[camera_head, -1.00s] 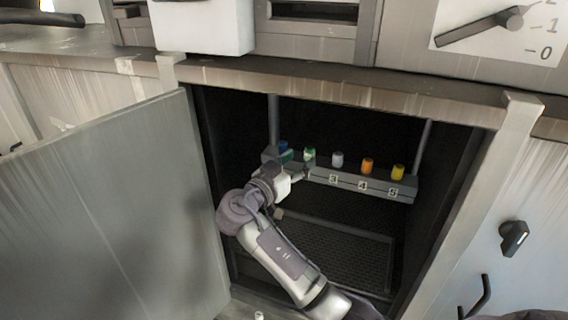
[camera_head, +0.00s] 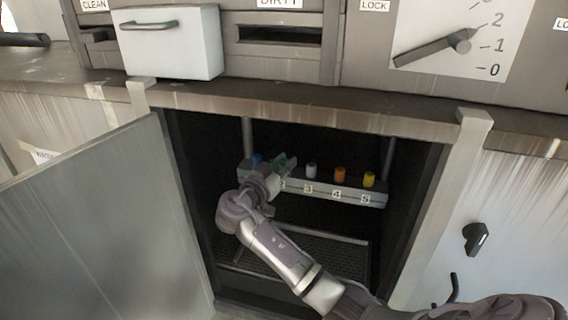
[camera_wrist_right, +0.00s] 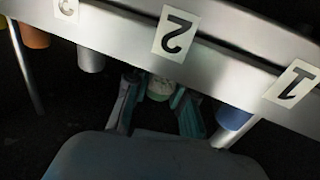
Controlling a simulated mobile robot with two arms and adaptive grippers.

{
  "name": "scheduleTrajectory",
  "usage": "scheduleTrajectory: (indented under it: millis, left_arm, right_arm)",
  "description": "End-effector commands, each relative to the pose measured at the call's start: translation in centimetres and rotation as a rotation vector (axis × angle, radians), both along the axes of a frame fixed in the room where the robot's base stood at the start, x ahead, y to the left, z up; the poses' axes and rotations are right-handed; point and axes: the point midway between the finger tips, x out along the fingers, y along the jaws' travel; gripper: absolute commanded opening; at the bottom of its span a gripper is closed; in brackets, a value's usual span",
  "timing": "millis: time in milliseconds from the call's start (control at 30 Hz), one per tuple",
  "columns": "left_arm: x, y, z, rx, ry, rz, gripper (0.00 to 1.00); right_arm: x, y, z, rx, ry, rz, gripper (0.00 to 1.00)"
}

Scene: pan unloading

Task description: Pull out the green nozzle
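The green nozzle (camera_head: 283,159) sits in the second place of the numbered rack (camera_head: 345,192) inside the open cabinet. In the right wrist view the nozzle (camera_wrist_right: 160,87) shows below the label 2, with a pale end. My right gripper (camera_head: 280,166) is at the nozzle. In the wrist view its two teal fingers (camera_wrist_right: 160,100) stand on either side of the nozzle, apart, with a small gap showing on the left. Part of the nozzle is hidden by the gripper in the head view. My left gripper is not in view.
The blue nozzle (camera_wrist_right: 233,117) is close beside the right finger in the wrist view. White (camera_head: 311,169), orange (camera_head: 340,173) and yellow (camera_head: 369,179) nozzles stand to the right. The cabinet door (camera_head: 100,220) is open at left. A dark grate (camera_head: 320,248) lies below the rack.

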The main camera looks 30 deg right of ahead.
Motion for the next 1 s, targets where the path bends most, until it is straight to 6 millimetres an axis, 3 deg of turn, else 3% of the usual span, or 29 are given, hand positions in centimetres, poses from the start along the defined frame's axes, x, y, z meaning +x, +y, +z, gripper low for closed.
scheduleTrajectory:
  millis: [133, 167, 300, 1000]
  left_arm:
    - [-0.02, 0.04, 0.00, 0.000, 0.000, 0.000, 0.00]
    - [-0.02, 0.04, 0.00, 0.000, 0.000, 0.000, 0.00]
    - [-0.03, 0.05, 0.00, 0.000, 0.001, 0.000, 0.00]
    - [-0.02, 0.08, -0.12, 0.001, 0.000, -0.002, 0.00]
  right_arm:
    - [-0.01, 0.02, 0.00, 0.000, 0.000, 0.000, 0.00]
    - [0.00, 0.02, 0.00, 0.000, 0.000, 0.000, 0.21]
    - [-0.01, 0.03, 0.00, 0.000, 0.000, 0.000, 0.00]
    - [0.01, 0.04, 0.68, 0.000, -0.001, 0.000, 0.00]
